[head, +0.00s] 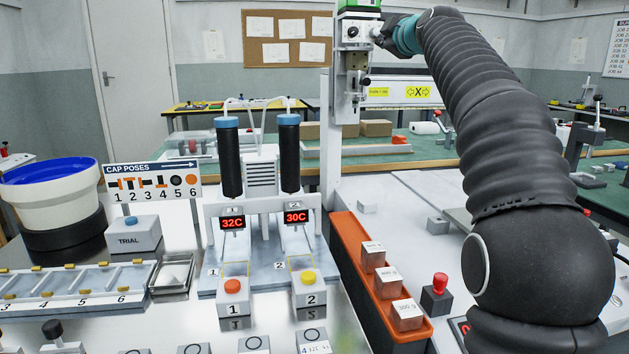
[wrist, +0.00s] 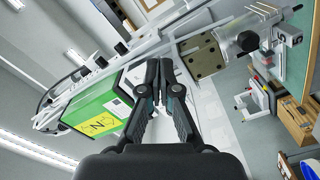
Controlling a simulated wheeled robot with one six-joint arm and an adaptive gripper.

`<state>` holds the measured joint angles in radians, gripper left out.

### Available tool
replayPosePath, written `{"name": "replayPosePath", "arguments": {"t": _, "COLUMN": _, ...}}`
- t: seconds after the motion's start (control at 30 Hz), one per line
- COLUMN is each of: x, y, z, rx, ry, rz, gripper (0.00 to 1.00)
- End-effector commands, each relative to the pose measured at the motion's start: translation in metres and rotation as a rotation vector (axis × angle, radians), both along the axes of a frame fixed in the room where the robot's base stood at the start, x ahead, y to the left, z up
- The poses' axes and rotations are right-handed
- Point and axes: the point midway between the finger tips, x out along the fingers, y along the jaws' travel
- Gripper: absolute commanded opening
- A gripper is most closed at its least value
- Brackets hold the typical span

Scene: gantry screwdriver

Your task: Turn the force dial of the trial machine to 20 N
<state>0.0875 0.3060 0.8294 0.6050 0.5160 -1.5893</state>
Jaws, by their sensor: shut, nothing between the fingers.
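My gripper (head: 383,38) is raised at the upper right side of the gantry's tool head (head: 352,60) in the head view. In the wrist view its two dark fingers (wrist: 159,68) are together with nothing between them. A small dark round knob (head: 352,31) shows on the front of the tool head; I cannot tell whether it is the force dial. In the wrist view a green box (wrist: 98,112) with a yellow label lies left of the fingers. No dial reading is legible. I cannot tell whether the fingertips touch the head. A box marked TRIAL (head: 131,238) with a blue button stands at the left.
The gantry beam (head: 400,92) runs right behind my arm. An orange tray (head: 350,245) with weight blocks stands below. Two black cylinders (head: 230,160) with displays stand at centre. A white bowl with blue rim (head: 50,195) is at the left.

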Motion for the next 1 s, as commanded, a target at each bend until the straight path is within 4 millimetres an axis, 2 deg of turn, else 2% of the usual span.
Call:
{"name": "replayPosePath", "arguments": {"t": 0.23, "x": -0.001, "y": 0.003, "z": 0.001, "rx": 0.002, "ry": -0.004, "rz": 0.005, "gripper": 0.0}}
{"name": "replayPosePath", "arguments": {"t": 0.6, "x": -0.002, "y": -0.006, "z": -0.006, "rx": 0.001, "ry": -0.003, "rz": -0.002, "gripper": 0.0}}
{"name": "replayPosePath", "arguments": {"t": 1.0, "x": -0.037, "y": -0.014, "z": -0.009, "rx": 0.0, "ry": -0.004, "rz": -0.003, "gripper": 0.0}}
